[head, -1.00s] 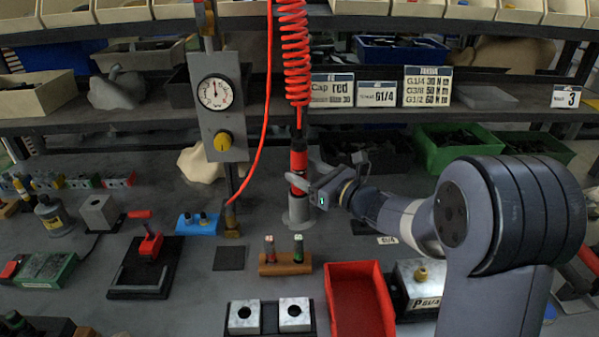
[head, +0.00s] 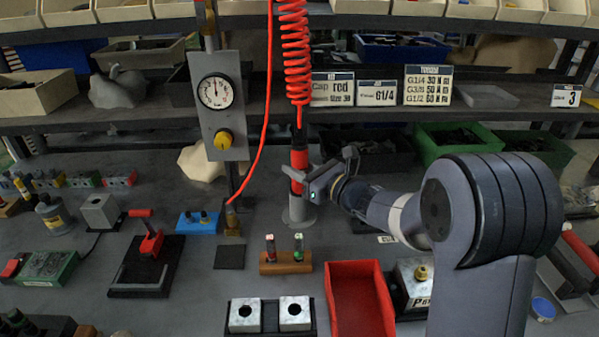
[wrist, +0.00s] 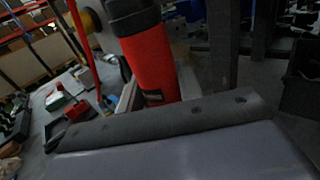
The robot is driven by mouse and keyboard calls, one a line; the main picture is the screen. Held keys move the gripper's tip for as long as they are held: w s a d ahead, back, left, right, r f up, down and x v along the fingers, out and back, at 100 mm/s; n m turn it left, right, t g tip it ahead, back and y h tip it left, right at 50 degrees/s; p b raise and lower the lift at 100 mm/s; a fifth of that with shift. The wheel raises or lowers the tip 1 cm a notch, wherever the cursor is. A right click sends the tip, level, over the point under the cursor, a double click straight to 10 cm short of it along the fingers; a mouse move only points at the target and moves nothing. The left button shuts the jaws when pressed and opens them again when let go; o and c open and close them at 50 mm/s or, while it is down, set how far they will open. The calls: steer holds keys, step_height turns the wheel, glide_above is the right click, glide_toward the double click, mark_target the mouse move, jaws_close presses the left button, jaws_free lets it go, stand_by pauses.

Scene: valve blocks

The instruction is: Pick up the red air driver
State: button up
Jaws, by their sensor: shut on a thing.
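The red air driver (head: 299,158) stands upright below a coiled red hose at the middle of the bench, over a grey round holder (head: 299,211). My gripper (head: 303,178) reaches it from the right and is shut on its lower part. In the wrist view the driver's red body (wrist: 150,62) with its black upper part rises just beyond the gripper, slightly tilted in the picture. The driver's lower end is partly hidden by the gripper, so I cannot tell whether it still sits in the holder.
A gauge panel (head: 219,105) on a post stands left of the driver. A wooden block (head: 286,268) with two small tools, two metal blocks (head: 244,316) and a red tray (head: 358,300) lie in front. A shelf with bins (head: 458,143) is behind.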

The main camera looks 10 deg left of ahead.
jaws_close()
steer(key=shift+r, duration=0.1)
steer(key=shift+r, duration=0.1)
